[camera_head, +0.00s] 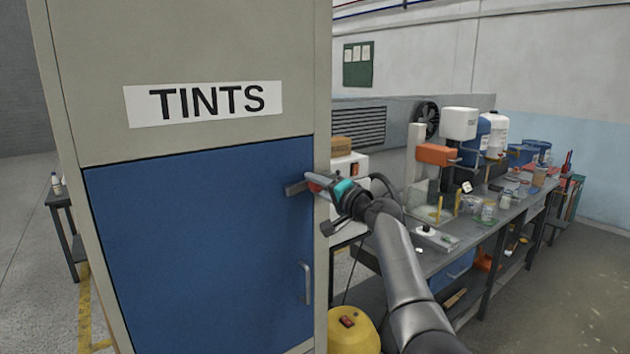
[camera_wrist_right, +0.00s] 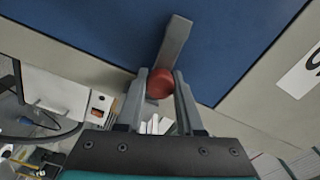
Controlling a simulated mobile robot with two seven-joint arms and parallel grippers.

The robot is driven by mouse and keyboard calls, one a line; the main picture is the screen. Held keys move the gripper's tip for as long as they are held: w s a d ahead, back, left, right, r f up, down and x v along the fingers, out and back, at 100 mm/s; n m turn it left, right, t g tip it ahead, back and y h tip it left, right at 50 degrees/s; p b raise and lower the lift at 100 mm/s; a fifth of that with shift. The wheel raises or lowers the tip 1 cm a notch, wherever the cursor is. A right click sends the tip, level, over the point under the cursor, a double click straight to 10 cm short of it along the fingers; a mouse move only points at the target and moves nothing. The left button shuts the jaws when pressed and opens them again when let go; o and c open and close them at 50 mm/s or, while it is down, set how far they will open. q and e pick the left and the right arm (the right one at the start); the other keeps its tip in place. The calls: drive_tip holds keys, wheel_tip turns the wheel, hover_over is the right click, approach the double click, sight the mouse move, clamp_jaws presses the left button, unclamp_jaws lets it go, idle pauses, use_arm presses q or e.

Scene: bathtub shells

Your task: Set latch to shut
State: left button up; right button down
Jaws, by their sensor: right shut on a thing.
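The cabinet (camera_head: 60,120) is grey with a blue door (camera_head: 190,240) and stands at the left in the head view. The latch is a grey metal bar (camera_head: 296,188) near the door's upper right edge, with a red knob at its end. The wrist view shows the bar (camera_wrist_right: 174,45) lying across the blue door and the red knob (camera_wrist_right: 159,84) between my fingers. My right gripper (camera_head: 316,183) is shut on the red knob; it also shows in the wrist view (camera_wrist_right: 160,90). The blue door looks closed against its frame. My left gripper is in neither view.
A white TINTS label (camera_head: 205,103) is above the door, and a vertical handle (camera_head: 307,283) is below the latch. A workbench (camera_head: 465,245) with bottles and machines stands at the right. A yellow container (camera_head: 352,332) is on the floor beside the cabinet.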

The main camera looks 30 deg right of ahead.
drive_tip(key=shift+f+m, duration=0.35)
drive_tip(key=shift+m, duration=0.45)
drive_tip(key=shift+f, duration=0.1)
drive_tip(key=c, duration=0.5)
unclamp_jaws()
drive_tip(key=shift+c, duration=0.2)
drive_tip(key=s+d+b, duration=0.1)
drive_tip(key=s, duration=1.4)
drive_tip(key=shift+d, duration=0.15)
drive_tip(key=shift+b, duration=0.3)
